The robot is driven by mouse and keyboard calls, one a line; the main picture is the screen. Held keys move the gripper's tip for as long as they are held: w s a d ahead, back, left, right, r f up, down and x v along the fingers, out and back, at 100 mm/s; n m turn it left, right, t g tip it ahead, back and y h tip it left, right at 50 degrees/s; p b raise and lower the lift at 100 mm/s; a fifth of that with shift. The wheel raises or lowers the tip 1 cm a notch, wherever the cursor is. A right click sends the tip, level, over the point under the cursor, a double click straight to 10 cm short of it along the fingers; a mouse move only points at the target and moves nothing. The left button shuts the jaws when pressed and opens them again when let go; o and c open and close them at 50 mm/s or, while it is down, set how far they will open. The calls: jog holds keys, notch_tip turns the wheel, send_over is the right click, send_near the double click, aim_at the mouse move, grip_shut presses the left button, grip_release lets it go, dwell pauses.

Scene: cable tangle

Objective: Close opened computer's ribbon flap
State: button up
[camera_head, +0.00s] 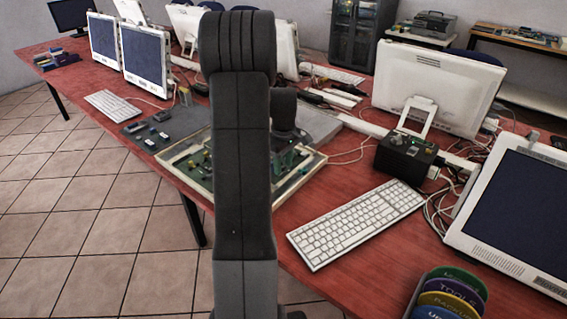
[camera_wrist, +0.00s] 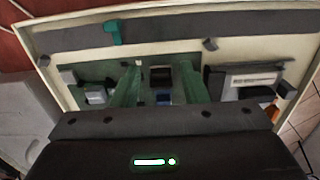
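The opened computer is a cream-framed tray (camera_head: 172,155) with a green board, on the red table beside my arm. In the wrist view its cream rim (camera_wrist: 200,9) runs along the top, with dark and grey parts on the board below. My gripper (camera_wrist: 158,70) has two green fingers standing apart over the board. A small dark block (camera_wrist: 161,75) and a blue part show between them; I cannot tell whether a finger touches either. I cannot tell for certain which part is the ribbon flap. In the head view my gripper (camera_head: 288,158) is partly hidden by my arm.
A white keyboard (camera_head: 355,222) and a black box with knobs (camera_head: 408,158) lie to the right. White monitors (camera_head: 437,82) and loose cables stand around. A dark board (camera_head: 178,128) lies left of the tray. A rack of coloured discs (camera_head: 450,295) is at front right.

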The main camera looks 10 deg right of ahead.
grip_shut()
jog(key=shift+w+r+p, duration=0.1)
jog(key=shift+r+p, duration=0.05)
jog(key=shift+p, duration=0.3)
jog(key=shift+w+a+r+g+h+p, duration=0.15)
jog(key=shift+g+h+p, duration=0.25)
jog(key=shift+p, duration=0.25)
jog(key=shift+w+a+f+g+h+p, duration=0.15)
jog(key=shift+g+h+p, duration=0.15)
jog(key=shift+g+p, duration=0.25)
jog(key=g+p, duration=0.1)
jog(key=g+h+p, duration=0.1)
jog(key=shift+w+a+h+p, duration=0.3)
jog(key=shift+w+p, duration=0.1)
jog(key=g+h+p, duration=0.1)
jog(key=w+g+h+p, duration=0.1)
jog(key=shift+a+f+g, duration=0.35)
jog(key=shift+a+f, duration=0.05)
jog(key=shift+w+a+f+g+h+b, duration=0.15)
jog(key=shift+w+f+g+h, duration=0.1)
jog(key=shift+g+h, duration=0.5)
jog(key=shift+w+a+f+g+h+b, duration=0.15)
jog(key=shift+f+g+h, duration=0.1)
jog(key=shift+g+h, duration=0.45)
jog(key=shift+g, duration=0.25)
